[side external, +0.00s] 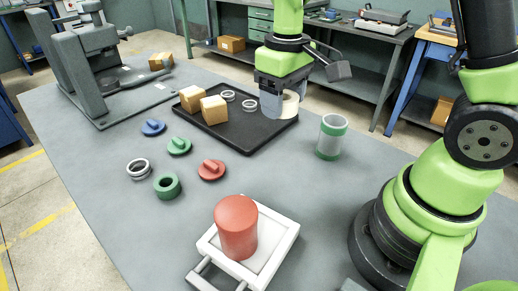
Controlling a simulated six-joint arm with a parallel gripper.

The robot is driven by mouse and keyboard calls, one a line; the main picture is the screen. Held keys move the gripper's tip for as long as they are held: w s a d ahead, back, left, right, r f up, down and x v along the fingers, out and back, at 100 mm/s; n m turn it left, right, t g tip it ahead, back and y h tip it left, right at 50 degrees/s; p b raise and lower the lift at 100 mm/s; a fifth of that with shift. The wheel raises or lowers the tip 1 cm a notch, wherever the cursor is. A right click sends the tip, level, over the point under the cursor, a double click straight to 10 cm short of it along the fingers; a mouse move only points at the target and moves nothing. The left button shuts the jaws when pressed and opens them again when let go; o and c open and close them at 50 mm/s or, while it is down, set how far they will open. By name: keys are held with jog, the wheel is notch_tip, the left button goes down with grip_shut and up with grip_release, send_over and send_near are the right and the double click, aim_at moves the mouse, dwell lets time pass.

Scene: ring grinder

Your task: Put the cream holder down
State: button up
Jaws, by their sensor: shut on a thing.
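The cream holder (290,104) is between the fingers of my gripper (279,106), at the right end of a black tray (246,144). My gripper is shut on the holder and points down. The fingers hide part of the holder. I cannot tell whether its underside touches the tray or hangs just above it.
Two wooden blocks (214,109) and pale rings (228,95) lie on the tray. A green-rimmed clear cylinder (330,137) stands right of it. A red cylinder (236,227) sits on a white fixture (278,236) in front. Coloured knobs (179,146) and rings lie left. A grey machine (95,60) stands back left.

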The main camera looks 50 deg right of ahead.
jog(key=m, duration=0.1)
send_over(259, 178)
notch_tip(259, 178, down, 7)
notch_tip(259, 178, down, 6)
jog(key=shift+w+f, duration=0.1)
jog(key=shift+f, duration=2.25)
jog(key=shift+f, duration=0.15)
jog(key=o, duration=0.9)
jog(key=shift+o, duration=0.2)
